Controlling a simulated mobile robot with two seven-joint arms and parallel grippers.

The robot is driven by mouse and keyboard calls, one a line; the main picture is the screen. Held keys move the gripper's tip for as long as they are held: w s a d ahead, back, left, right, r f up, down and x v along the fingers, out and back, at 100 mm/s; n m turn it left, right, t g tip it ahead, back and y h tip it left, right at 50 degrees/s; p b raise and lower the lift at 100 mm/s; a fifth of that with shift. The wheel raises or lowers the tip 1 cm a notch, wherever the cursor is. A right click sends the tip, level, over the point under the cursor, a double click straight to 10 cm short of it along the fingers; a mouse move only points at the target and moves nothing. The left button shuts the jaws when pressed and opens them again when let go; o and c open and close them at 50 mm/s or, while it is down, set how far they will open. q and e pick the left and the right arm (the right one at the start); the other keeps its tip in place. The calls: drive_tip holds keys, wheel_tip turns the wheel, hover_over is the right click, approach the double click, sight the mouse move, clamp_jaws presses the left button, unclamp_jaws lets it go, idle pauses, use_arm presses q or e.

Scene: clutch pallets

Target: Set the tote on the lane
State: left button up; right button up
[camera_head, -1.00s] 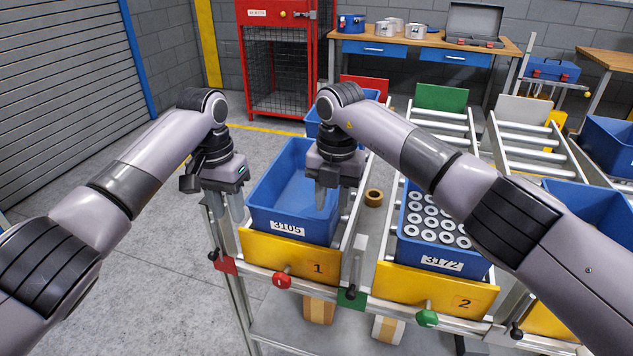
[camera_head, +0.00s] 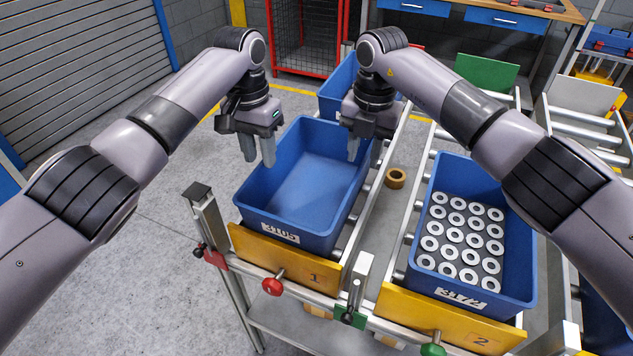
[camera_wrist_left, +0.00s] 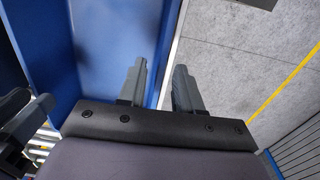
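The blue tote labelled 3105 (camera_head: 296,238) sits upright and empty on lane 1 (camera_head: 360,232), behind the yellow stop plate marked 1. My left gripper (camera_head: 259,149) is open at the tote's left rim. In the left wrist view its fingers (camera_wrist_left: 158,88) appear on either side of the tote's blue wall (camera_wrist_left: 100,45), apart from each other. My right gripper (camera_head: 364,150) is open at the tote's right rim, one finger over the inside and one outside. Whether any finger touches the tote is not clear.
A blue tote labelled 3172 (camera_head: 520,262) with several ring-shaped parts stands on lane 2. A brown tape roll (camera_head: 396,178) lies between the lanes. Another blue tote (camera_head: 335,92) is behind 3105. A metal post (camera_head: 205,215) stands at the front left. Floor is clear at left.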

sight(267, 197)
use_arm(q)
drive_tip(key=shift+s, duration=0.1)
use_arm(e)
drive_tip(key=shift+s, duration=0.1)
